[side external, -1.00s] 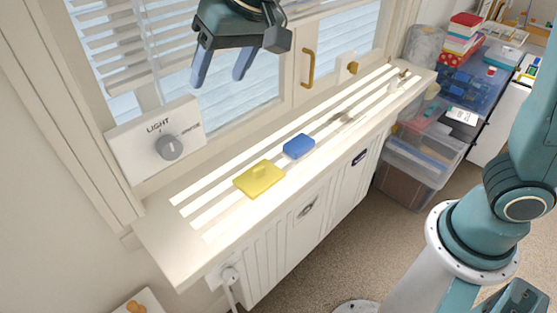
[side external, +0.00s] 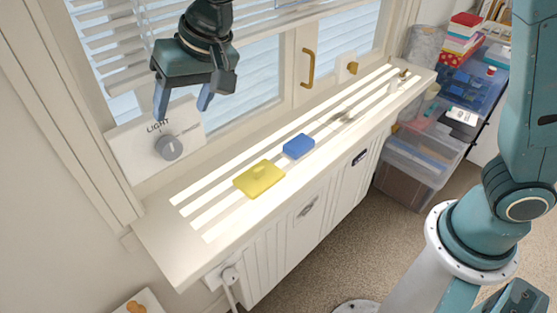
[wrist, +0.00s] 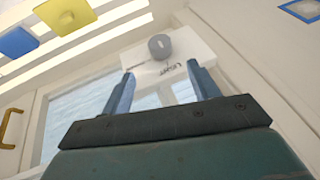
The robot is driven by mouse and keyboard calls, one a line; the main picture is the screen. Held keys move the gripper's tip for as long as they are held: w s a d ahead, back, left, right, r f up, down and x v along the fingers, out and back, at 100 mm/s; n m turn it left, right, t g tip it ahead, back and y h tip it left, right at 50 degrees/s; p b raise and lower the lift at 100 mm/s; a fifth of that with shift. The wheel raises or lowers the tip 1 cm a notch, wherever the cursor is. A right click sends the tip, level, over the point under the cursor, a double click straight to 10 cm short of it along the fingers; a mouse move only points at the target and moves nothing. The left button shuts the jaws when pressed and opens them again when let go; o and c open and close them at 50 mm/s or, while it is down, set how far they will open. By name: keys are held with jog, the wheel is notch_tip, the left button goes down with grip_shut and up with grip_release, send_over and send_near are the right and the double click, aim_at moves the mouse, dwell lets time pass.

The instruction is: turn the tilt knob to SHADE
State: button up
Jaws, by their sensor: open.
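The tilt knob (side external: 169,147) is a round grey dial on a white panel (side external: 128,163) at the left of the window. The word LIGHT is printed above it, and a second label to its right is partly hidden or too small to read now. A pale mark on the knob stands close to upright. In the wrist view the knob (wrist: 160,46) and panel (wrist: 200,42) appear beyond the fingertips. My gripper (side external: 182,112) is open and empty, above the knob and apart from it. Its two blue fingers also show in the wrist view (wrist: 162,78).
A yellow block with a raised handle (side external: 259,178) and a blue block (side external: 298,146) lie on the striped sunlit sill (side external: 165,235). A brass window handle (side external: 308,68) and slatted blinds (side external: 130,45) are behind. Clear bins (side external: 422,155) stand at the right.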

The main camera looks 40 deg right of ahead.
aim_at(173, 141)
jog(key=x, duration=1)
jog(key=shift+f, duration=0.25)
jog(key=c, duration=1)
